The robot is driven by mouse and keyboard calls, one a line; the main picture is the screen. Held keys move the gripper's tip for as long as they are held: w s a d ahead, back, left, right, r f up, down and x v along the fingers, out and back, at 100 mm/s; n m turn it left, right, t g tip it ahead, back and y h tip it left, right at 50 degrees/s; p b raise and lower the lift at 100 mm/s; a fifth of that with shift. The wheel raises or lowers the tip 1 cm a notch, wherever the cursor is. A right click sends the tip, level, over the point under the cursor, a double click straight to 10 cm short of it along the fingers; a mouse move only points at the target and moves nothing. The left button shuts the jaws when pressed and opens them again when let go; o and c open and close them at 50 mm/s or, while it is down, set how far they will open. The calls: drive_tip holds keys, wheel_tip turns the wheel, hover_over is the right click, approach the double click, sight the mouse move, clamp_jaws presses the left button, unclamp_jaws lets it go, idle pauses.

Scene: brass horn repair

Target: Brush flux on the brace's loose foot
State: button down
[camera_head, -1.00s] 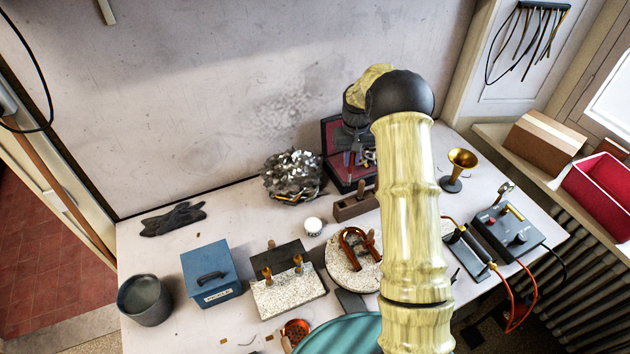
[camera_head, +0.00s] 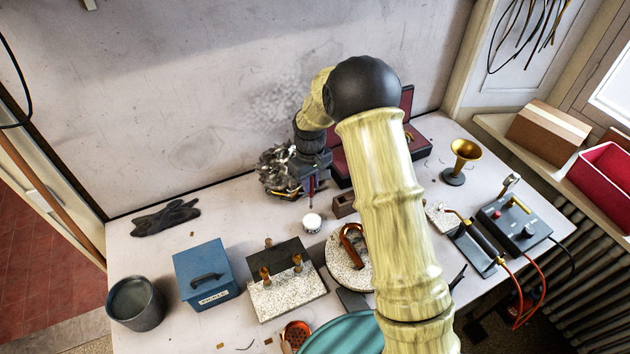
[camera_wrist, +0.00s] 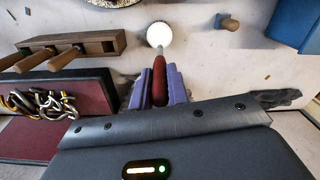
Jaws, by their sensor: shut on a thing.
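My gripper (camera_head: 313,172) is shut on a brush (camera_wrist: 158,80) with a dark red handle, held between its purple finger pads. The brush hangs roughly upright in the head view. A small white-topped jar (camera_head: 312,222) stands on the bench just below it. In the wrist view the brush's far end reaches the jar's (camera_wrist: 159,36) near edge; I cannot tell whether it touches. A curved copper-coloured tube piece (camera_head: 352,238) lies on a round speckled board (camera_head: 342,270), partly hidden by my arm. The brace's loose foot cannot be made out.
A wooden rack (camera_wrist: 95,43) with handled tools and an open red-lined case (camera_wrist: 90,115) lie close by. A crumpled metallic heap (camera_head: 275,178) stands behind my gripper. A speckled block with pegs (camera_head: 288,295) and a blue box (camera_head: 208,275) stand front left. A brass horn bell (camera_head: 463,152) stands right.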

sight(312, 197)
drive_tip(key=shift+d+f+b, duration=0.1)
drive_tip(key=shift+f+b, duration=1.75)
drive_tip(key=shift+f, duration=1.55)
drive_tip(key=shift+r+p, duration=2.15)
drive_tip(key=shift+r, duration=1.45)
